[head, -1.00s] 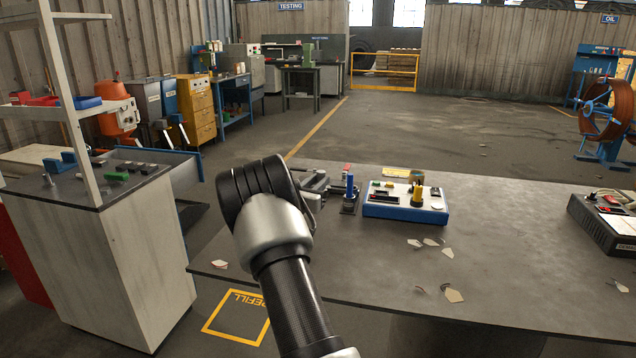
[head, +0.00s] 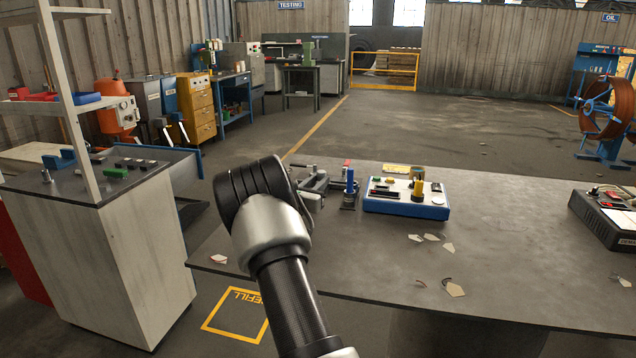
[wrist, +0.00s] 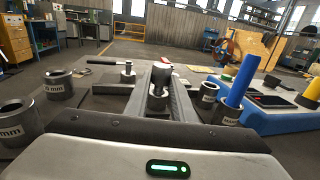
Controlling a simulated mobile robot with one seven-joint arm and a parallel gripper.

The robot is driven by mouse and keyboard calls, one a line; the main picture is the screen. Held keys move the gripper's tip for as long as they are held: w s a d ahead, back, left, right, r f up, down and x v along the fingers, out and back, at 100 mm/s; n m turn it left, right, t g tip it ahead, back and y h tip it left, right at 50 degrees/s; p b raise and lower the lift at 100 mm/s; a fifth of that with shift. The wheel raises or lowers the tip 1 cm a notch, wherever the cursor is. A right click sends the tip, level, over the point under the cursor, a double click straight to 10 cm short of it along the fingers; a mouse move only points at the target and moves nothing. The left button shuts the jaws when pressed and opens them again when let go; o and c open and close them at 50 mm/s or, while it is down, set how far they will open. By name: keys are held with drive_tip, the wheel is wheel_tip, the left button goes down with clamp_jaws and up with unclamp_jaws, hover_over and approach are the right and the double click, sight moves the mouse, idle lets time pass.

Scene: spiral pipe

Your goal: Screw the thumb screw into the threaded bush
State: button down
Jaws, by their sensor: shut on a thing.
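A grey metal piece that looks like the thumb screw (wrist: 161,74) stands upright at the middle of the wrist view, above a small round collar. I cannot tell whether that collar is the threaded bush. In the head view my wrist hides the gripper and screw. Thread contact cannot be seen.
Metal bushes marked in mm (wrist: 58,83) stand at left. A blue peg (wrist: 241,82) stands at right beside a blue-and-white box (head: 405,207). A dark-handled clamp (wrist: 105,61) lies behind. The table's (head: 390,265) front is mostly clear except for scraps.

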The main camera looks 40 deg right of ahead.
drive_tip(key=shift+f+b, duration=0.45)
drive_tip(key=shift+f, duration=0.15)
drive_tip(key=c, duration=1.6)
unclamp_jaws()
drive_tip(key=shift+r, duration=0.1)
drive_tip(key=shift+c, duration=0.2)
drive_tip(key=shift+o, duration=1)
